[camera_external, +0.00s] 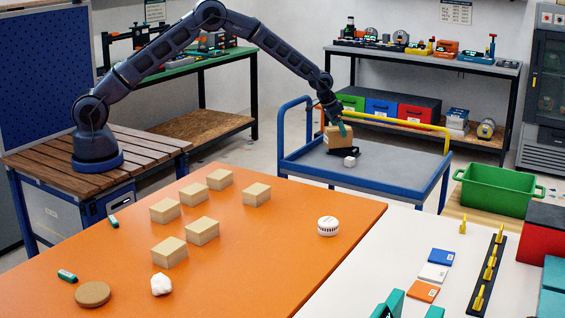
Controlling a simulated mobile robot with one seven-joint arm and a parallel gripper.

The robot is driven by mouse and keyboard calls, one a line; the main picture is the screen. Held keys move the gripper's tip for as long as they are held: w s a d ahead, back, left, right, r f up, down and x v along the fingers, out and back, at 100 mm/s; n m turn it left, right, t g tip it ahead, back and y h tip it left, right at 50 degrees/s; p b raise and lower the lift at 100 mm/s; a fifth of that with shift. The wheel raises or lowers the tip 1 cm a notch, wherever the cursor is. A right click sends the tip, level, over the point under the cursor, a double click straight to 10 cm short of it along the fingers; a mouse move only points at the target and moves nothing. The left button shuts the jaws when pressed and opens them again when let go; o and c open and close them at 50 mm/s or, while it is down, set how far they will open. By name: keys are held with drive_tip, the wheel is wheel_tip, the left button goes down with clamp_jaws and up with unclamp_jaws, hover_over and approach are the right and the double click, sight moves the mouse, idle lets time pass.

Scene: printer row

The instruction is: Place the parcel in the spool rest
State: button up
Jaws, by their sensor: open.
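The parcel, a small brown box (333,143), is on the blue-framed cart beyond the orange table. It sits at a low black holder (352,150), which looks like the spool rest; its shape is mostly hidden, and I cannot tell whether the parcel is fully seated in it. My gripper (342,128) reaches down over the cart, right at the top of the parcel. Its teal fingertip shows in front of the box. The jaws are open; the far finger is hidden and I cannot tell whether either touches the parcel.
A small white cube (350,161) lies on the cart (381,176) just in front of the holder. The cart has a yellow handle (397,122). Several wooden blocks (202,231) and a white round tin (327,226) stand on the orange table (262,265). A green crate (497,191) stands to the right.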

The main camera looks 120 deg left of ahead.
sight(337, 128)
wheel_tip(337, 128, up, 8)
drive_tip(key=shift+s+d, duration=0.1)
drive_tip(key=shift+d, duration=0.05)
idle(0.3)
drive_tip(key=d+r+m+h, duration=0.1)
drive_tip(key=d+r+m, duration=0.1)
drive_tip(key=d+r, duration=1.1)
drive_tip(key=d+r+m, duration=0.1)
drive_tip(key=d+r, duration=0.8)
drive_tip(key=d, duration=0.8)
drive_tip(key=s+d+r+m+t, duration=0.1)
drive_tip(key=s+d+r, duration=0.2)
drive_tip(key=d, duration=0.4)
drive_tip(key=s+d+r, duration=0.2)
drive_tip(key=s+d, duration=0.2)
drive_tip(key=d, duration=0.2)
drive_tip(key=s+d+r+m+h, duration=0.1)
drive_tip(key=s+d+r+m, duration=0.2)
drive_tip(key=s+d, duration=1.4)
drive_tip(key=s+d+f+m, duration=0.1)
drive_tip(key=s+d, duration=0.3)
drive_tip(key=s, duration=0.4)
drive_tip(key=s+d+f+m+h, duration=0.1)
drive_tip(key=s+d+f, duration=0.3)
drive_tip(key=s, duration=0.4)
drive_tip(key=shift+s+d, duration=0.2)
drive_tip(key=shift+d, duration=0.35)
